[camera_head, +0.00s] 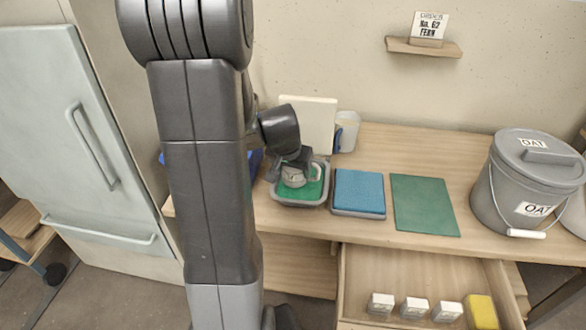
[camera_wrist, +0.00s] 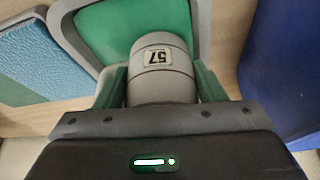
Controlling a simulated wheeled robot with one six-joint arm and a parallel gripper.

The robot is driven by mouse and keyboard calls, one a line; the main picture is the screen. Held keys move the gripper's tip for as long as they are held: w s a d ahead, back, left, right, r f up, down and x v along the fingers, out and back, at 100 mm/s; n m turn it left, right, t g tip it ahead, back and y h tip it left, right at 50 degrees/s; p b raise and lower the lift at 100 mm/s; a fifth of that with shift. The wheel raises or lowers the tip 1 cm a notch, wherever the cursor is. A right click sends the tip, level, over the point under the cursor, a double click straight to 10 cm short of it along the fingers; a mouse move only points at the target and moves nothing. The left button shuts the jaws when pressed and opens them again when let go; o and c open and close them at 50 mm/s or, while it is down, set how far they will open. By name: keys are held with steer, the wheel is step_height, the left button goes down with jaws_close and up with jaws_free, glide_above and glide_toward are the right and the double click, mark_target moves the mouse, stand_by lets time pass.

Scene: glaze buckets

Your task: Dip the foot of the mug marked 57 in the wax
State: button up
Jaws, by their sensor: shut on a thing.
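The grey mug (camera_wrist: 161,88) carries a label reading 57 on its side, facing the wrist camera. My gripper (camera_wrist: 162,94) is shut on it, with a green-padded finger on each side. In the head view the mug (camera_head: 293,180) is at the grey tray of green wax (camera_head: 318,194), within its outline, with its handle to the right. My gripper (camera_head: 294,164) is above the tray there. The wax tray also shows behind the mug in the wrist view (camera_wrist: 208,20). I cannot tell whether the mug's foot touches the wax.
A blue pad in a grey tray (camera_head: 359,192) and a green mat (camera_head: 423,205) lie to the right. A lidded OAT bucket (camera_head: 515,185) stands far right. A pale board (camera_head: 312,118) and white container (camera_head: 347,133) stand behind. The open drawer (camera_head: 420,270) holds small blocks and a yellow one.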

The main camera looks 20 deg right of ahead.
steer(key=shift+r, duration=0.1)
steer(key=shift+r+p, duration=1.05)
steer(key=shift+r, duration=0.3)
stand_by(0.8)
step_height(320, 180, up, 4)
steer(key=p, duration=0.3)
steer(key=shift+r, duration=0.25)
